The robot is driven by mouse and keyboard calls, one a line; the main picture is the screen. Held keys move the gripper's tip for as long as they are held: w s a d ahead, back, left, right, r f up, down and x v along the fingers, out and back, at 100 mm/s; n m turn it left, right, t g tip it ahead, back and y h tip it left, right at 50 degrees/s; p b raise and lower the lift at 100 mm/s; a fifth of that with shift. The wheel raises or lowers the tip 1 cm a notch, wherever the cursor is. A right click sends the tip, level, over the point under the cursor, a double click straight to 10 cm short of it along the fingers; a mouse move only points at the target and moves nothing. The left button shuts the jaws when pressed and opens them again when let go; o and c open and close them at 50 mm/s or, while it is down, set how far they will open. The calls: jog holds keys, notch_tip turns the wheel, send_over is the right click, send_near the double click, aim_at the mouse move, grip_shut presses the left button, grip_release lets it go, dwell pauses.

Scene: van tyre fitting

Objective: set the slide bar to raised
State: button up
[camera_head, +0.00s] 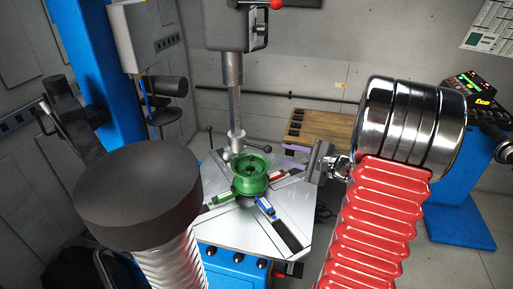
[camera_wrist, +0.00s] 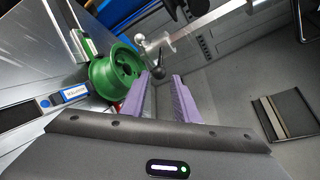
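The slide bar (camera_head: 235,105) is a silver upright post under a dark grey housing (camera_head: 228,24). Its lower end with the metal head (camera_head: 236,143) is low, close above the green wheel rim (camera_head: 251,176). In the wrist view the bar (camera_wrist: 205,24) slants across the top, near the green rim (camera_wrist: 115,70). My gripper (camera_wrist: 161,77) has two purple fingers apart, with nothing clearly held. A black ball knob (camera_wrist: 158,73) shows between the fingertips in the picture; I cannot tell its depth. In the head view the purple fingers (camera_head: 289,164) are right of the rim.
The rim sits on the grey turntable (camera_head: 235,229) with coloured clamps. A red-knobbed lever (camera_head: 276,4) is on the housing. A blue column (camera_head: 98,65) stands left, a wooden board (camera_head: 325,128) behind, a blue stand (camera_head: 463,175) right. Red bellows (camera_head: 375,220) block part of the head view.

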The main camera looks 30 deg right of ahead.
aim_at(261, 147)
jog(key=x, duration=1.3)
jog(key=shift+w+a+f, duration=0.1)
jog(key=shift+w, duration=0.3)
jog(key=shift+c, duration=0.5)
grip_shut()
jog(key=shift+a, duration=0.1)
